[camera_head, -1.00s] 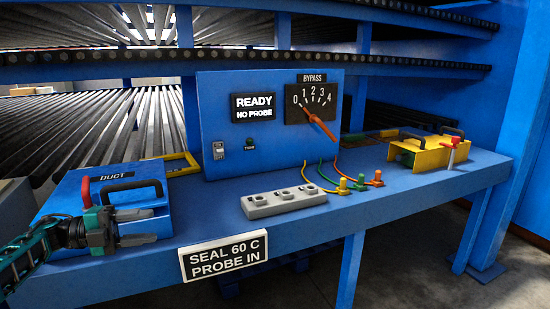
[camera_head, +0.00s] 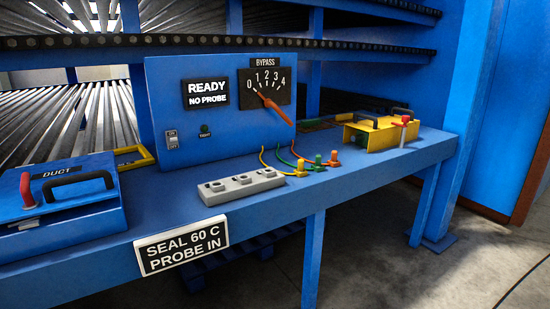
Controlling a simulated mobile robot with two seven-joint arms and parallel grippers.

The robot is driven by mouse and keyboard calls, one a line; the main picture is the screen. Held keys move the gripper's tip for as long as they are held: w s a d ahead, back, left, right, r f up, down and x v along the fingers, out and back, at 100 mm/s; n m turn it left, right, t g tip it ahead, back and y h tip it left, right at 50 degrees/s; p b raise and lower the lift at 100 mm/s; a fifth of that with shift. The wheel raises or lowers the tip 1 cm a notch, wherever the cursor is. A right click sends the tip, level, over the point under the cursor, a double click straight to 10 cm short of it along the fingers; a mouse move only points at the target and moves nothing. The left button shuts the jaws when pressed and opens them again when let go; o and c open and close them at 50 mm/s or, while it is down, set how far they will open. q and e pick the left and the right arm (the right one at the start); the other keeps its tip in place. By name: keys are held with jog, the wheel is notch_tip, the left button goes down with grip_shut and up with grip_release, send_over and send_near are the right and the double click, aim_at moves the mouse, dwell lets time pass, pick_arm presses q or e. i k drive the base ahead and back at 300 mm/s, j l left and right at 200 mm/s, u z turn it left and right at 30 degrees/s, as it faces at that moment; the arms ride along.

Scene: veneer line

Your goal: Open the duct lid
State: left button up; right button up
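The duct is a blue box at the left edge of the bench. Its lid (camera_head: 66,168) is flat and looks shut, with the label DUCT, a black handle (camera_head: 82,181) and a red-gripped lever (camera_head: 26,191) standing up at its left. A pale metal latch piece (camera_head: 27,226) shows at the foot of the lever. Neither of my grippers shows in the head view now.
A blue control panel (camera_head: 165,92) reads READY, NO PROBE, with a bypass dial and orange pointer. A grey socket block (camera_head: 242,187), yellow, green and orange plugs (camera_head: 319,160) and a yellow box (camera_head: 383,135) stand on the bench (camera_head: 171,207).

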aim_at(57, 186)
jog(key=u, duration=1.35)
